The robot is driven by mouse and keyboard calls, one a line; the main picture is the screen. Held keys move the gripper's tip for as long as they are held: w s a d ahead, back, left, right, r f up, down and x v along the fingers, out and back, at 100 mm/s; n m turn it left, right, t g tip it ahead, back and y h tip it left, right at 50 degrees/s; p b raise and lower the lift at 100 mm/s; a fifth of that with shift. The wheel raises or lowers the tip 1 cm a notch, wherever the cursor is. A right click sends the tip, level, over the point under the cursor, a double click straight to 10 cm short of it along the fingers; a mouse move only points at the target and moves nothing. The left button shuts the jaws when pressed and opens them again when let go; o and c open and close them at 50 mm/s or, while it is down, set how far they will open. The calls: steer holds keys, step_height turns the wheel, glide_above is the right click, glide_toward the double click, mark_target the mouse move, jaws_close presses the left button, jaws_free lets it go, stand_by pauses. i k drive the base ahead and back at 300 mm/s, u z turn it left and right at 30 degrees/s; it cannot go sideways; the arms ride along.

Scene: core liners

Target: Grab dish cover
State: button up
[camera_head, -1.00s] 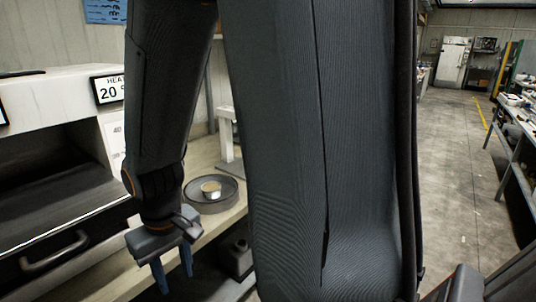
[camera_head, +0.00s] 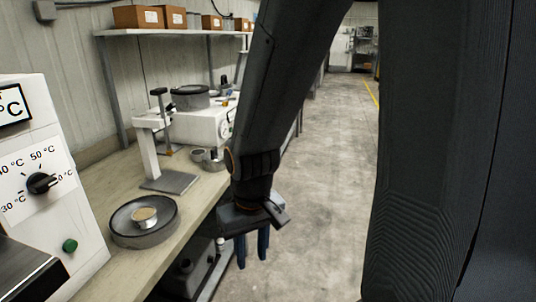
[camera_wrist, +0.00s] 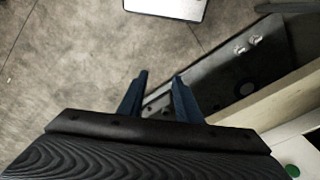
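A round dark grey dish (camera_head: 145,238) sits on the workbench at the left of the head view, with a small metal tin (camera_head: 145,218) on it. A dark round lidded vessel (camera_head: 190,97) stands farther back on a white device. I cannot tell for certain which piece is the dish cover. My gripper (camera_head: 252,264) points down beside the bench's front edge, to the right of the dish and apart from it. Its two blue fingers are apart with nothing between them; they also show in the wrist view (camera_wrist: 160,78), over the floor and a dark lower surface.
The wooden workbench (camera_head: 95,283) runs along the left wall. A white heater with a dial (camera_head: 40,183) stands near left, and a white stand (camera_head: 150,155) is behind the dish. Boxes (camera_head: 138,17) sit on a high shelf. The floor (camera_head: 325,150) to the right is clear.

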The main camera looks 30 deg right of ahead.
mark_target(213, 161)
steer(key=z, duration=0.5)
steer(key=i, duration=0.6)
steer(key=z, duration=0.45)
steer(key=i, duration=1.1)
steer(key=u, duration=0.25)
